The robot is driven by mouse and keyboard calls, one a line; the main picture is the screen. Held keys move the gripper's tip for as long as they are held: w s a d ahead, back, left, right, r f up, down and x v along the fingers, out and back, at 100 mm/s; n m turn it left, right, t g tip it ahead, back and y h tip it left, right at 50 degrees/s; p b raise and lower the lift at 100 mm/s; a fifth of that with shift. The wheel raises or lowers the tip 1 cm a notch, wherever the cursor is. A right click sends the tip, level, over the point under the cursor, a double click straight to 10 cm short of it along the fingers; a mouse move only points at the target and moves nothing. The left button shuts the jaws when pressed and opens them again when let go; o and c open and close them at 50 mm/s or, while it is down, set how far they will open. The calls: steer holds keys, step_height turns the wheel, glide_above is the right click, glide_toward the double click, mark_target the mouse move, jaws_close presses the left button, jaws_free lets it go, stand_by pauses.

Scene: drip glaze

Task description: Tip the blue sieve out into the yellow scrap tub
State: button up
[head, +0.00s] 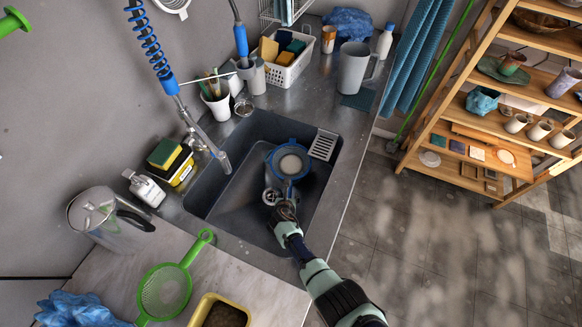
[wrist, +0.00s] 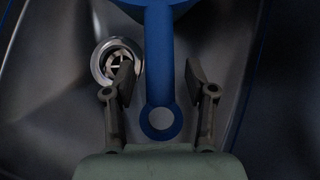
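The blue sieve (head: 289,161) is in the sink basin, its round bowl toward the back and its handle pointing at my gripper. A pale grey round area fills its bowl; I cannot tell if that is mesh or contents. In the wrist view the blue handle (wrist: 159,55), with a ring at its end, lies between the fingers of my gripper (wrist: 160,82), with a gap on each side. My gripper also shows over the sink in the head view (head: 287,205). It is open. The yellow scrap tub (head: 205,301) stands at the front edge of view, with dark brown stuff inside.
The sink (head: 228,188) has a drain (wrist: 117,62) left of the handle. A green sieve (head: 164,291) lies left of the tub. A metal jug (head: 108,217), a spray faucet (head: 197,120) and a sponge holder (head: 180,167) line the left side.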

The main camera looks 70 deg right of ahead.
jaws_close()
steer(key=shift+r, duration=0.15)
steer(key=shift+r+p, duration=1.1)
steer(key=shift+p, duration=0.2)
steer(key=shift+r, duration=0.1)
step_height(320, 180, up, 6)
steer(key=p, duration=0.6)
